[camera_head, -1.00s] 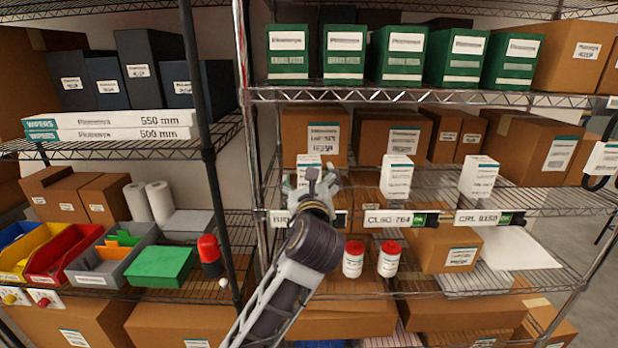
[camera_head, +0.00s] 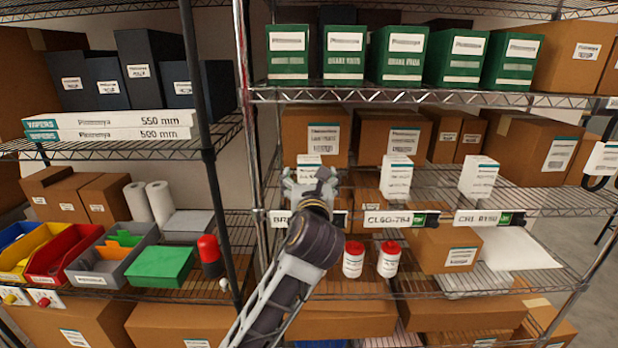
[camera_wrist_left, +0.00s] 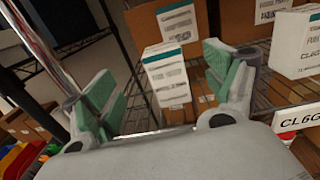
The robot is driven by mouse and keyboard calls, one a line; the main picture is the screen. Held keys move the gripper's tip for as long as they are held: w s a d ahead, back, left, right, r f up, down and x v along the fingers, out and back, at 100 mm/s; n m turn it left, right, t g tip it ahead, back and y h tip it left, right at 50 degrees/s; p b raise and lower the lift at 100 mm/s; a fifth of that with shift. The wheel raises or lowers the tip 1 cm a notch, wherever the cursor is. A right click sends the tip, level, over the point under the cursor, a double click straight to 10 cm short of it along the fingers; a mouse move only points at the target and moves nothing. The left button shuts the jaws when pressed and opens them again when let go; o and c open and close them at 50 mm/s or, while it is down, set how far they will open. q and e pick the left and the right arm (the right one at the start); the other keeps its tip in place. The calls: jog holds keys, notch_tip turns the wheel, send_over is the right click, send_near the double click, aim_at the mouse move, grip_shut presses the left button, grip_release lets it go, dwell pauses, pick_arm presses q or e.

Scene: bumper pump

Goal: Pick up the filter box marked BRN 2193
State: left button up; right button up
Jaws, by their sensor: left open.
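The filter box (camera_head: 309,167) behind the partly covered "BR..." shelf label (camera_head: 280,217) is a small white carton with a teal top edge. It stands on the middle wire shelf, partly hidden by my left gripper (camera_head: 312,184) in the head view. In the left wrist view the white box (camera_wrist_left: 168,75) stands upright just beyond and between the open, green-padded fingers of the left gripper (camera_wrist_left: 172,88). The fingers appear apart from it, the right one closer. The label's full number is hidden. My right gripper is not in view.
Similar white boxes stand to the right, one (camera_head: 397,177) behind the CL6 label and another (camera_head: 479,177) behind the CRL label. Brown cartons (camera_head: 316,135) stand behind. A metal post (camera_head: 246,130) rises to the left. Two white bottles with red caps (camera_head: 353,260) stand below.

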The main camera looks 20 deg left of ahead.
aim_at(309, 159)
pick_arm(q)
jog(key=shift+p+x, duration=0.4)
jog(key=shift+x, duration=3.5)
jog(key=shift+p+x, duration=0.4)
jog(key=shift+x, duration=2.15)
jog(key=shift+f, duration=0.1)
jog(key=shift+c, duration=0.4)
jog(key=c, duration=1.8)
